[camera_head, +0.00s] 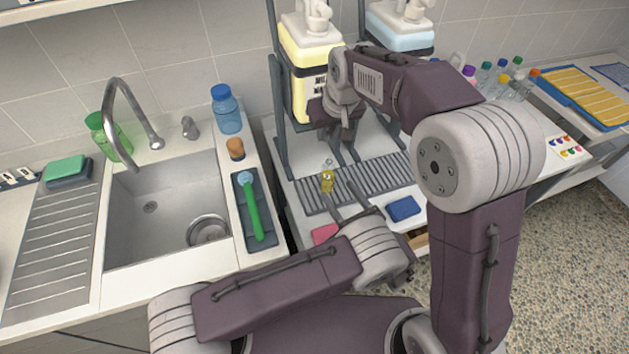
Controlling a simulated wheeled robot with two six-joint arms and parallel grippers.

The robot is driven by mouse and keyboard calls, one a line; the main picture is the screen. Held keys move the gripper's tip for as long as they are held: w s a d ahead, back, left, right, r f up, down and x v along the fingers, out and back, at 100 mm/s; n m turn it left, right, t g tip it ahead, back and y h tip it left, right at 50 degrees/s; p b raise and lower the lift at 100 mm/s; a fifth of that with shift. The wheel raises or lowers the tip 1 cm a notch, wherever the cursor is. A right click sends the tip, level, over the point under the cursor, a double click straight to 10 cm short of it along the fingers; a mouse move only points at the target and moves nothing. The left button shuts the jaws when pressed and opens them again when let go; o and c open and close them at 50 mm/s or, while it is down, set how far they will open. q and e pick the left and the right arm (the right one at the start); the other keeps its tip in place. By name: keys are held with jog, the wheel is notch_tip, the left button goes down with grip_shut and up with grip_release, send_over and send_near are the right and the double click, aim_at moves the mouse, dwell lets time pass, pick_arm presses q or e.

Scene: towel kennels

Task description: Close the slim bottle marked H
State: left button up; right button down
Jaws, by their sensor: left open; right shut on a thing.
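A small slim bottle (327,182) with yellow contents and a dark mark stands at the drain grate; the mark is too small to read surely. Its upper part looks clear, and I cannot tell whether a cap is on it. My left gripper (349,197) comes up from below, open, its fingers just right of and below the bottle. My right gripper (343,156) points down just above and right of the bottle. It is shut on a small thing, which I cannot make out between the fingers.
Large yellow (303,95) and light-blue (402,41) pump containers stand in a rack behind. The grate (378,178) spans the counter. A blue sponge (403,208) and a pink pad (325,233) lie in front. The sink (165,205) is left; several small bottles stand at the right.

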jog(key=shift+d, duration=0.3)
pick_arm(q)
jog(key=x, duration=1)
jog(key=shift+w+d, duration=0.2)
jog(key=shift+w, duration=0.3)
jog(key=shift+w+a, duration=0.2)
jog(key=shift+w, duration=0.25)
pick_arm(e)
jog(key=shift+w+d, duration=0.2)
jog(key=shift+d, duration=0.2)
pick_arm(q)
grip_shut()
pick_arm(e)
send_over(331, 159)
jog(key=shift+f, duration=2.6)
